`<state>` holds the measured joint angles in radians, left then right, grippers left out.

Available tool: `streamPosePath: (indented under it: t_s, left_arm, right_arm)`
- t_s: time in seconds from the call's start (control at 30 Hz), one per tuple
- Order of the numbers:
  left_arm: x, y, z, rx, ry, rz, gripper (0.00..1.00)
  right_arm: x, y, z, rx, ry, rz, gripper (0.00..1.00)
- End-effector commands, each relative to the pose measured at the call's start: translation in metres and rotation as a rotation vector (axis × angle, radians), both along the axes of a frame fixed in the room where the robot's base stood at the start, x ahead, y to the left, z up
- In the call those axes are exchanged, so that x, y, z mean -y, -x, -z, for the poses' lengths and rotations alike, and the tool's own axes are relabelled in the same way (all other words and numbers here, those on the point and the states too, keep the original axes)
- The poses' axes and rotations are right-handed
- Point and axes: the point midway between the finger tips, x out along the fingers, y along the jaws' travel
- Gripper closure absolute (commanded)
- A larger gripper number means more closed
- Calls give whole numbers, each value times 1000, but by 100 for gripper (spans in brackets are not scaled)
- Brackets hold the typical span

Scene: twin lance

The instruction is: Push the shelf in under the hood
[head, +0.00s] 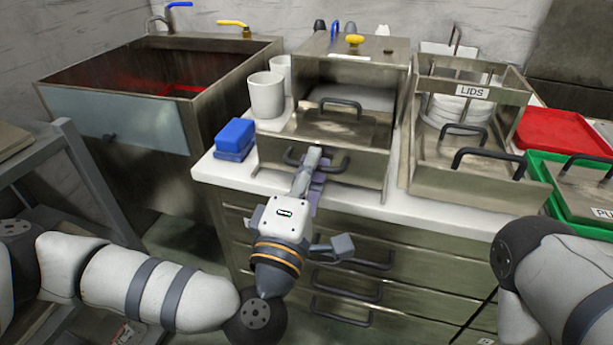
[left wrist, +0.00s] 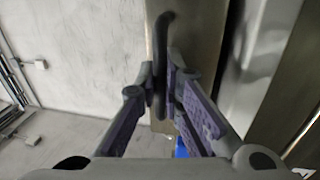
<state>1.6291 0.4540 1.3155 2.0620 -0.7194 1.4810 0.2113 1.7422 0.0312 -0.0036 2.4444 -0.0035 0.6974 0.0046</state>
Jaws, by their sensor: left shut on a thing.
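The metal hood (head: 355,50) stands on the white counter, with a yellow knob on top. The shelf (head: 350,165), a metal box with an upright front panel, sticks out toward me from under the hood's front. A dark bar handle (head: 333,169) runs across its front panel. My left gripper (head: 312,172) is shut on this handle. In the left wrist view the gripper's (left wrist: 165,80) two purple-padded fingers close around the dark handle (left wrist: 161,60). The gripper hides part of the handle in the head view. My right gripper is out of view; only its arm shows at the right.
White cups (head: 266,95) and a blue box (head: 235,137) stand left of the shelf. A metal LIDS rack (head: 425,175) stands close to its right. Red (head: 560,133) and green (head: 545,180) trays lie farther right. Drawers with bar handles (head: 345,285) are below the counter.

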Motion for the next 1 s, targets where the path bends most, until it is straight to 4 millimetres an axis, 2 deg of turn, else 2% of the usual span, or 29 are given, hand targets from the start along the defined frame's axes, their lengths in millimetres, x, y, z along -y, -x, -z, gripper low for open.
streamPosePath:
  t_s: [0.1, 0.2, 0.33, 0.67, 0.7, 1.0]
  left_arm:
    - [9, -29, 4, 0, -1, 0, 100]
    - [14, -49, 4, -1, -2, 2, 100]
    - [17, -63, 2, -2, 1, 1, 100]
    - [18, -65, 0, -3, 2, 3, 100]
    - [18, -65, 0, -3, 2, 3, 83]
    - [18, -64, 0, -1, 1, 1, 83]
  right_arm:
    - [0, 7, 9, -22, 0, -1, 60]
    - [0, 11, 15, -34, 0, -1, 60]
    - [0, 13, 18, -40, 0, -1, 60]
    - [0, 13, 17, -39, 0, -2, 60]
    - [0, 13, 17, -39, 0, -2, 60]
    - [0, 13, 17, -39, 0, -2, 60]
